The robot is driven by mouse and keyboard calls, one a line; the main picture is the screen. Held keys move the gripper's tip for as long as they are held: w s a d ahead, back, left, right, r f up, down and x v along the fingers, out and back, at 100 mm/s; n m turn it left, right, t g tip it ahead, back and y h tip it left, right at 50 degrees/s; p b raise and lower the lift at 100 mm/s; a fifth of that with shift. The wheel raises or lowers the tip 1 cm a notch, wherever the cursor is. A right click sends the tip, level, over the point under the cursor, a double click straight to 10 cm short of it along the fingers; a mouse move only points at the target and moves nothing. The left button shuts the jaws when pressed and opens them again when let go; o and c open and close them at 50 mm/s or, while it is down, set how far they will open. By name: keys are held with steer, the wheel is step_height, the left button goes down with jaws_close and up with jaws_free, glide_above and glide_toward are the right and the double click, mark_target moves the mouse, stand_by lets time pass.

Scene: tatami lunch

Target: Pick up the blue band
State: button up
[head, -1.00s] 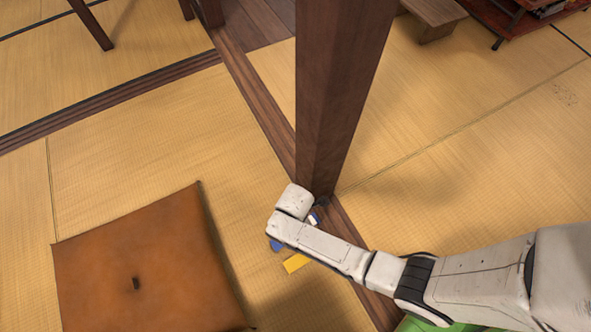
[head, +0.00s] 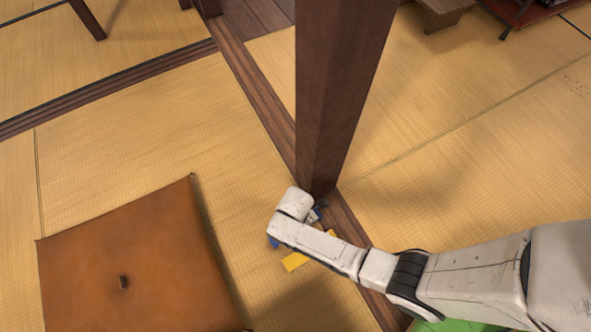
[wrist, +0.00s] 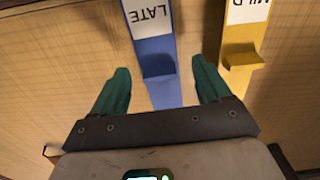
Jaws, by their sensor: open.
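The blue band (wrist: 158,72) has a raised tab and a white label reading "LATE", upside down in the wrist view. My gripper (wrist: 160,66) is open, with one green finger to each side of the band and apart from it in the picture. I cannot tell how far above the band the fingers are. In the head view only a small bit of the blue band (head: 273,242) shows beside my arm, which hides most of it and my fingers.
A yellow band (wrist: 240,62) with a partly cut-off label lies right of the blue one. A dark wooden post (head: 335,100) stands close behind my wrist on a wooden sill (head: 250,90). A brown cushion (head: 140,265) lies left. Open tatami surrounds them.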

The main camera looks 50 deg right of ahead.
steer(key=c, duration=0.8)
steer(key=shift+r, duration=0.1)
